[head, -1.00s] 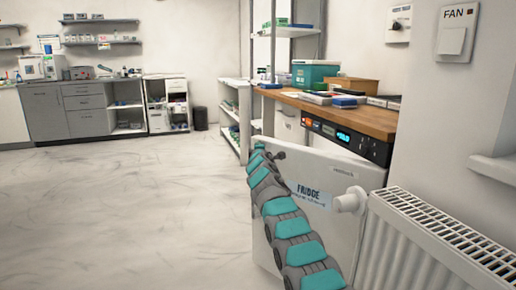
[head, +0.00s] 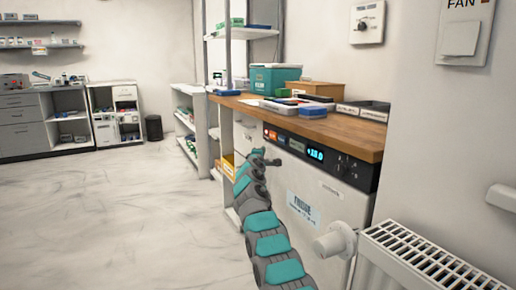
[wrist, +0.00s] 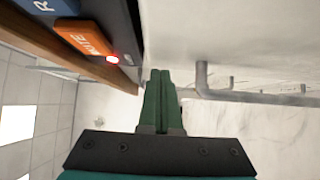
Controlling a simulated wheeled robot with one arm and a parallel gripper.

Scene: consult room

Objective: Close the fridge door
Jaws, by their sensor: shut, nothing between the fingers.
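The white fridge door (head: 330,205) with its FRIDGE label stands below the black control panel (head: 318,153) under the wooden counter. The door's top edge runs close along the panel's lower edge; I cannot tell whether it is fully shut. My gripper (head: 264,157) is at the panel's left end, near the door's upper left corner, and my arm hides the door's left edge. In the wrist view my green fingers (wrist: 161,100) are shut together and empty. Part of the panel with an orange button (wrist: 83,37) is beside them; contact with the door is not visible.
A white radiator (head: 425,255) and its valve (head: 335,240) stand right of and in front of the fridge. The wooden counter (head: 340,135) holds boxes above it. Open shelving (head: 205,135) is to the left. The floor (head: 110,215) at left is clear.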

